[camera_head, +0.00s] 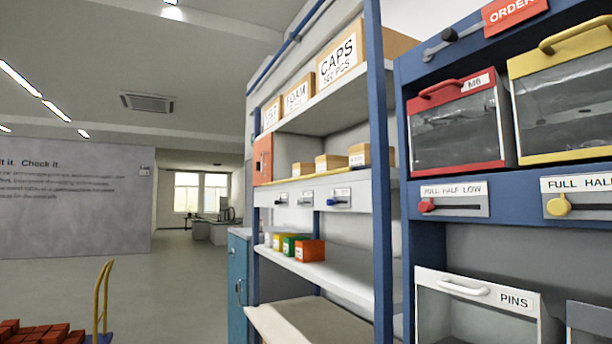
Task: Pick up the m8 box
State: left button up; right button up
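No label reading M8 shows in the head view. A clear-fronted box with a red frame and handle (457,125) is labelled M6 and stands on the upper shelf of the blue rack at the right. Beside it to the right is a similar box with a yellow frame and handle (563,103), cut off by the right picture edge; no label on it is visible. Neither of my grippers is in view.
Below those boxes, a red slider (428,206) and a yellow slider (560,205) sit on label plates. A white PINS box (478,295) stands lower. Shelves with cartons (340,62) and small coloured boxes (309,251) stand left of it. Open floor (170,290) lies left, with a brick-laden trolley (104,300).

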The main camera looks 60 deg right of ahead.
aim_at(300, 170)
jog(key=z, duration=0.25)
jog(key=i, duration=1.5)
jog(key=z, duration=1.6)
jog(key=i, duration=0.85)
jog(key=z, duration=1)
